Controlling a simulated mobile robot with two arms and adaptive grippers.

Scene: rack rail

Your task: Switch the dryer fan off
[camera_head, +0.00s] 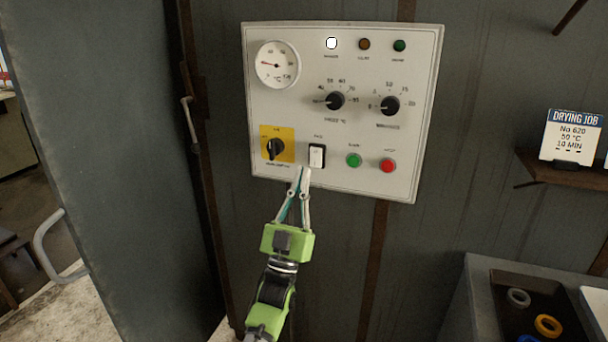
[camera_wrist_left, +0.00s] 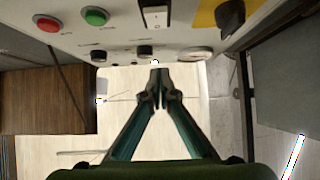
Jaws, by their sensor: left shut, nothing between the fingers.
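The control panel (camera_head: 345,125) is a pale plate on the dark wall. Its fan switch (camera_head: 317,156) is a white rocker in a black frame, low on the panel between the yellow-backed rotary switch (camera_head: 275,149) and the green button (camera_head: 354,160). The rocker also shows in the left wrist view (camera_wrist_left: 155,17). My left gripper (camera_head: 303,172) is shut and empty, its tips just below and left of the rocker in the head view. I cannot tell whether they touch the panel. My right gripper is not in view.
A red button (camera_head: 388,165) sits right of the green one. Two black knobs and a gauge (camera_head: 277,65) are above, with a lit white lamp (camera_head: 331,43) at the top. A job card (camera_head: 572,136) stands on a shelf at right. An open door (camera_head: 80,130) is at left.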

